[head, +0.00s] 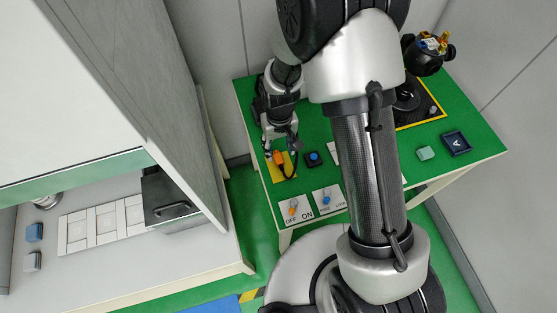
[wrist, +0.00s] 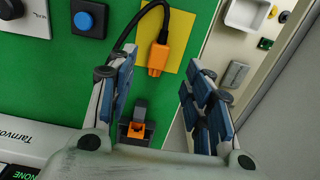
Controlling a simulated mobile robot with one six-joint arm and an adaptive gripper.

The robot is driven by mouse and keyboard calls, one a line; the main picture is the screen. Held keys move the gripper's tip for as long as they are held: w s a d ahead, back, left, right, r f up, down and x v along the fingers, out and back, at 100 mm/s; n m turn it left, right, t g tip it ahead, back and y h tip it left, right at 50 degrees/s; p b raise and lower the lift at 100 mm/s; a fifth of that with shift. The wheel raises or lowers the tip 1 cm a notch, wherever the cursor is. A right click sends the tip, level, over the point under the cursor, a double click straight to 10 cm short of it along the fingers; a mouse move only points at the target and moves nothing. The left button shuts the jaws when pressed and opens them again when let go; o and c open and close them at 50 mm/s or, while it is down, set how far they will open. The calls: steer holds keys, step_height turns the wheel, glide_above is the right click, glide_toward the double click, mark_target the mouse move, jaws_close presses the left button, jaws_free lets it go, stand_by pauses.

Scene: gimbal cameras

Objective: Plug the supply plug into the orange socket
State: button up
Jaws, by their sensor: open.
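The supply plug, an orange connector (wrist: 158,58) on a black cable, lies on a yellow square in the wrist view; it also shows in the head view (head: 279,157). The orange socket (wrist: 137,131), set in a dark block, appears low between the fingers in the wrist view, partly hidden by my gripper's body. My gripper (wrist: 157,68) is open and empty, its blue-padded fingers on either side of the view of the plug, with no contact visible. In the head view my gripper (head: 281,142) hangs over the green table's left part, just behind the plug.
The green table (head: 471,176) holds a blue button (head: 313,158) beside the yellow square (head: 290,170), and switch panels (head: 293,209) at its front edge. A black device (head: 427,55) stands at the back right. A grey cabinet (head: 150,70) and white counter are on the left.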

mark_target(279, 160)
step_height(279, 160, down, 8)
steer(key=shift+w+r+b, duration=0.1)
steer(key=shift+b, duration=1.15)
steer(key=shift+r, duration=0.1)
jaws_close()
